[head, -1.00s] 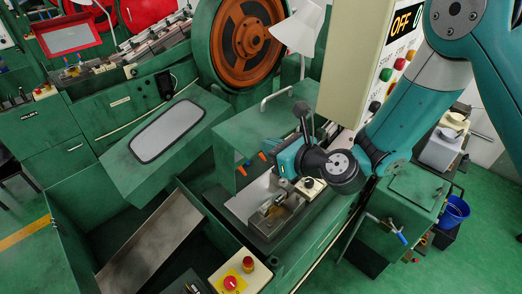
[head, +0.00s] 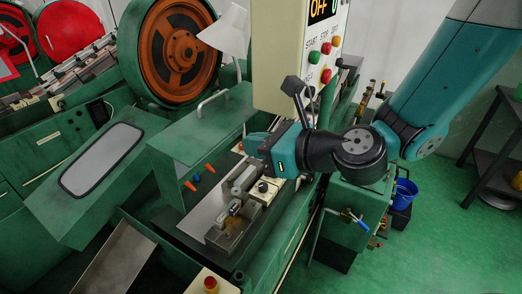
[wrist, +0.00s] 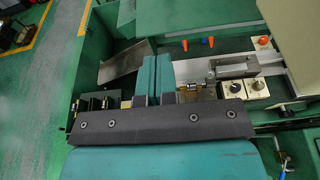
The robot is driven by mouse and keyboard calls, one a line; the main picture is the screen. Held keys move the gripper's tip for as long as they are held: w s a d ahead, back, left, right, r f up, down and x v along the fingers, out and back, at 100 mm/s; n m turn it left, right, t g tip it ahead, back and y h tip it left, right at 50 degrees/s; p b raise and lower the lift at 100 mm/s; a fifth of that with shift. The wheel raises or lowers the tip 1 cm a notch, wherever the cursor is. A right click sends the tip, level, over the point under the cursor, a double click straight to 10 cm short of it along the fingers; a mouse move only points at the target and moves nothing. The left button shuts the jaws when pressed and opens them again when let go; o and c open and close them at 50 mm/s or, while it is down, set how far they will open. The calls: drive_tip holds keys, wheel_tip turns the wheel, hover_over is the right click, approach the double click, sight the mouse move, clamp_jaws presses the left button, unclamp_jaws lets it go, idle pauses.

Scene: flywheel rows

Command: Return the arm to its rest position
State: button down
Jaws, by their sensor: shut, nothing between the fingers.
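My gripper (wrist: 153,98) shows in the wrist view as two teal fingers side by side, closed together with nothing between them. In the head view my gripper (head: 254,145) points left, held over the green machine's work area. Below it is a metal fixture (head: 230,222) on the machine bed, which also shows in the wrist view (wrist: 238,68) to the right of the fingers. The gripper looks apart from the fixture, though the exact gap cannot be told. The arm reaches in from the upper right of the head view.
A control box (head: 285,60) with a display reading OFF stands close behind my gripper. A large orange flywheel (head: 180,50) and a white lamp (head: 226,32) are at the upper left. A blue bucket (head: 404,194) and dark shelf (head: 497,150) stand right. Green floor (head: 450,240) is open at lower right.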

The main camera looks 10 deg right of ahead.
drive_tip(key=s+d+f+n+g+h+b, duration=0.2)
drive_tip(key=s+d+n+g+h+b, duration=0.2)
drive_tip(key=n, duration=1.2)
drive_tip(key=s+d+f+n+g+h+b, duration=0.3)
drive_tip(key=s+d+n, duration=0.5)
drive_tip(key=s+n, duration=0.5)
drive_tip(key=shift+s+f+n+g+h+b, duration=0.3)
drive_tip(key=shift+n+g+b, duration=0.55)
drive_tip(key=shift+n, duration=0.75)
drive_tip(key=shift+w, duration=0.1)
